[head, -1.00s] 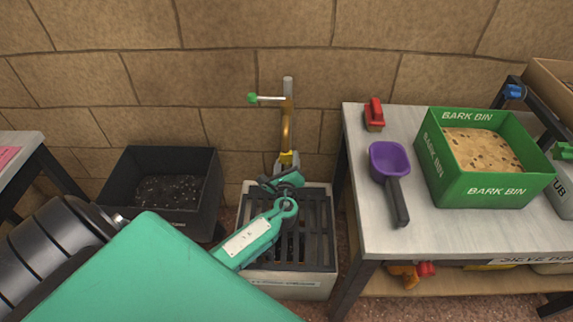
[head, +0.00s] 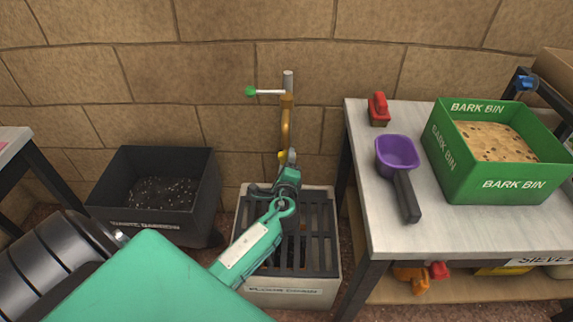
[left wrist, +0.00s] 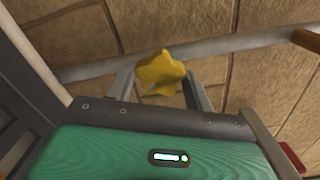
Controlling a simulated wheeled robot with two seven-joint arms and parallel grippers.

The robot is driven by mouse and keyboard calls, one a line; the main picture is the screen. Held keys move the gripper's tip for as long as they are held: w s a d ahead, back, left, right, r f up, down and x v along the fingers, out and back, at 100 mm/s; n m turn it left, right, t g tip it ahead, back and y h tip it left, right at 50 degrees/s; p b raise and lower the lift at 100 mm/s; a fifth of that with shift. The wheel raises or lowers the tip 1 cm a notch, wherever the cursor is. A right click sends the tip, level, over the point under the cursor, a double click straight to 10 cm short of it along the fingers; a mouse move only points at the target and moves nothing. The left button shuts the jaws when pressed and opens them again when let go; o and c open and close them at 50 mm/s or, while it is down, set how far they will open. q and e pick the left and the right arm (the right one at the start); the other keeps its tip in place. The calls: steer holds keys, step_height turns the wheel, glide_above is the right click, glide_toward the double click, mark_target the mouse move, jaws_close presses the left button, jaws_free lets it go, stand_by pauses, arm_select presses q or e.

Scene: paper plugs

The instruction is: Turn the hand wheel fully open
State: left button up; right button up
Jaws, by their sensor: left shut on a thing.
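The yellow hand wheel (head: 281,155) sits low on the standpipe against the brick wall, mostly hidden in the head view by my left gripper (head: 289,160). In the left wrist view the hand wheel (left wrist: 160,74) shows as a star-shaped yellow knob. It lies between the two grey fingers of my left gripper (left wrist: 159,88), which is shut on it. The wheel's turn angle cannot be read. The standpipe (head: 288,82) rises above it, with an orange-yellow bent section and a side lever (head: 265,92) with a green tip. My right gripper is not in view.
A grated drain box (head: 322,215) stands below the standpipe. A black bin (head: 165,221) stands to its left. On the right, a grey table (head: 440,232) carries a purple scoop (head: 397,152), a red-handled tool (head: 378,108) and a green bark bin (head: 512,188).

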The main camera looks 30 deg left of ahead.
arm_select(q)
steer(key=shift+n+b, duration=2.7)
steer(key=shift+n, duration=0.7)
steer(key=o, duration=1)
steer(key=shift+c, duration=0.2)
steer(key=shift+s+d, duration=0.1)
steer(key=v, duration=0.3)
steer(key=shift+s+d, duration=0.15)
steer(key=shift+s, duration=0.2)
